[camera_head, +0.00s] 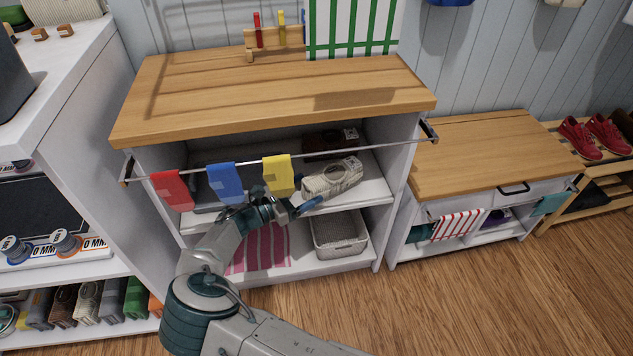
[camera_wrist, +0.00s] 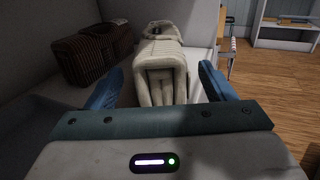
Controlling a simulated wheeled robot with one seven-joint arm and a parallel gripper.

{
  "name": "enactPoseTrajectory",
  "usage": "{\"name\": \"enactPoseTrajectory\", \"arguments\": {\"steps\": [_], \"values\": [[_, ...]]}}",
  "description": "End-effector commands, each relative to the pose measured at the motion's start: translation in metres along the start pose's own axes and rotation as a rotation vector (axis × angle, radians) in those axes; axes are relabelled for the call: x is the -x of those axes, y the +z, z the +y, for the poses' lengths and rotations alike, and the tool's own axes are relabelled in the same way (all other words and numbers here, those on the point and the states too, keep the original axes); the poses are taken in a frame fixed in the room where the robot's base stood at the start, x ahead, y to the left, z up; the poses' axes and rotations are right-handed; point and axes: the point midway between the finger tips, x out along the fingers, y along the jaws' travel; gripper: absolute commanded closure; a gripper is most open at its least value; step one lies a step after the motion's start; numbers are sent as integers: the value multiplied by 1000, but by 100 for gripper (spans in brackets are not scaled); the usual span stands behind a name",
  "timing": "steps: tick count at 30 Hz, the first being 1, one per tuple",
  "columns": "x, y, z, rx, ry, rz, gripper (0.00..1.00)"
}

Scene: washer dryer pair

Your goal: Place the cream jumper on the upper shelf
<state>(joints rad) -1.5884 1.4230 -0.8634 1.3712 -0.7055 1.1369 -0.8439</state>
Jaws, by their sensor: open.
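The cream jumper (camera_head: 332,179) lies folded on the upper shelf (camera_head: 372,192) of the wooden-topped cabinet, right of the middle. My gripper (camera_head: 284,202) is at the front of this shelf, just left of the jumper, with a blue finger near the jumper's front end. In the wrist view the cream jumper (camera_wrist: 162,70) lies straight ahead, between the two spread blue fingers of my gripper (camera_wrist: 160,88). Gaps show on both sides, so the fingers do not appear to grip it. The jumper's underside is hidden.
A rail (camera_head: 330,151) with red (camera_head: 171,190), blue (camera_head: 225,183) and yellow (camera_head: 278,175) cloths crosses the cabinet front above my gripper. A dark striped item (camera_wrist: 90,52) lies beside the jumper. Below are a pale basket (camera_head: 340,236) and a pink striped cloth (camera_head: 260,248).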

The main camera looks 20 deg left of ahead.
Motion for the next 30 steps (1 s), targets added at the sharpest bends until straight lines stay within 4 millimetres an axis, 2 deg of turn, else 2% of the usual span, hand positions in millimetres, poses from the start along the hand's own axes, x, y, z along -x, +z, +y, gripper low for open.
{"name": "enactPoseTrajectory", "arguments": {"steps": [1, 6, 12, 30], "values": [[12, 2, 0, 0, 3, 2, 24], [45, 2, 0, 0, 2, 1, 24], [65, 0, 0, 0, 0, 0, 24], [68, 0, 0, 0, -1, 0, 24]]}}
